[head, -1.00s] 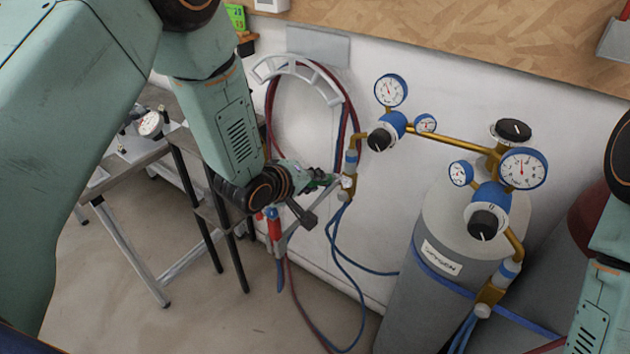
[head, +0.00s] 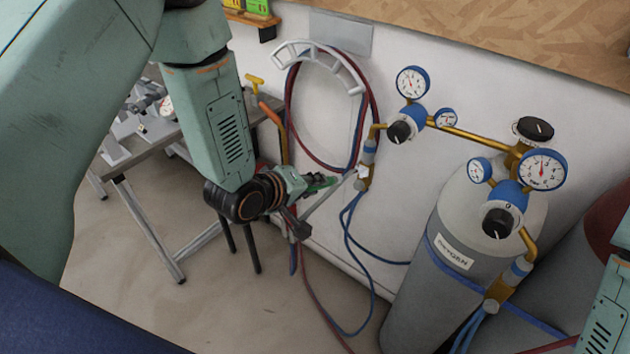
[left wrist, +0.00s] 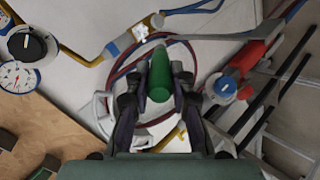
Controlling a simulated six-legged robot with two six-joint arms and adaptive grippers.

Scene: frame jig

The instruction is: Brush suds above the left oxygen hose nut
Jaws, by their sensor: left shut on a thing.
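My left gripper (head: 305,187) is shut on a green-handled brush (head: 322,184), which points right toward the hose nut. In the left wrist view the green handle (left wrist: 160,75) stands between the two fingers (left wrist: 158,98); its bristle end is hard to make out. The left oxygen hose nut (head: 364,184) is brass, below the blue-collared fitting of the left regulator. A white patch that looks like suds (head: 363,171) is on the fitting by the nut; it also shows in the left wrist view (left wrist: 140,32). I cannot tell whether the brush touches it. My right gripper is out of view.
A grey torch with a red and blue valve (left wrist: 225,88) hangs close to the gripper. Hoses loop over a white wall hanger (head: 320,60), and blue hoses (head: 350,225) hang below the nut. The oxygen cylinder (head: 410,290) stands right; a metal table (head: 150,150) stands left.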

